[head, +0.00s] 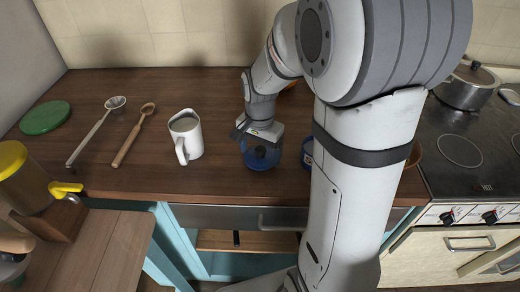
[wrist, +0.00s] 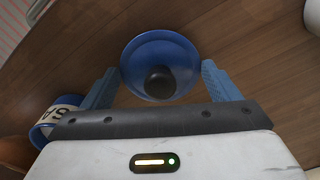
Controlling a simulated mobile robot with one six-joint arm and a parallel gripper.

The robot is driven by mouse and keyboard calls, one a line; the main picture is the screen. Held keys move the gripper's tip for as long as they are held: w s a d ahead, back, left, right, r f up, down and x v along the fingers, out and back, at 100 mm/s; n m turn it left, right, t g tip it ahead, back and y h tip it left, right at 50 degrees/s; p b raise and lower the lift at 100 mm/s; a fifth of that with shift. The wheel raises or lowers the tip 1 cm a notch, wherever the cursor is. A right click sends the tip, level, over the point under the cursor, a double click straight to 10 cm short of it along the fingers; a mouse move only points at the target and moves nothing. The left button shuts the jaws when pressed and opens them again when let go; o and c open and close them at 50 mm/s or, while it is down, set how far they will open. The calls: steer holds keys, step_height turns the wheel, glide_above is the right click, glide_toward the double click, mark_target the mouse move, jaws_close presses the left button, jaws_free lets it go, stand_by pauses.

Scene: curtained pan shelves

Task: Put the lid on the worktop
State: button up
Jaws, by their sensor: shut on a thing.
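The blue round lid (head: 262,157) with a dark knob is under my gripper (head: 261,142), low at the worktop (head: 225,105). In the wrist view the lid (wrist: 140,53) is between the two blue fingers of my gripper (wrist: 160,82), which is shut on it near its rim. The knob faces the camera. The brown wooden worktop (wrist: 260,60) shows around the lid. I cannot tell whether the lid touches the worktop or hangs just above it.
A blue lettered container (wrist: 45,130) stands close beside the lid, partly hidden by my arm in the head view (head: 307,150). A white mug (head: 187,138), a wooden spoon (head: 132,137), a metal ladle (head: 95,133) and a green disc (head: 45,117) are left. A pot (head: 466,88) sits on the stove.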

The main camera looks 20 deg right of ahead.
steer(key=shift+f, duration=0.25)
steer(key=o, duration=0.9)
step_height(320, 180, up, 8)
steer(key=shift+f+b, duration=0.1)
steer(key=shift+b, duration=0.2)
steer(key=shift+c, duration=0.2)
jaws_close()
stand_by(1.0)
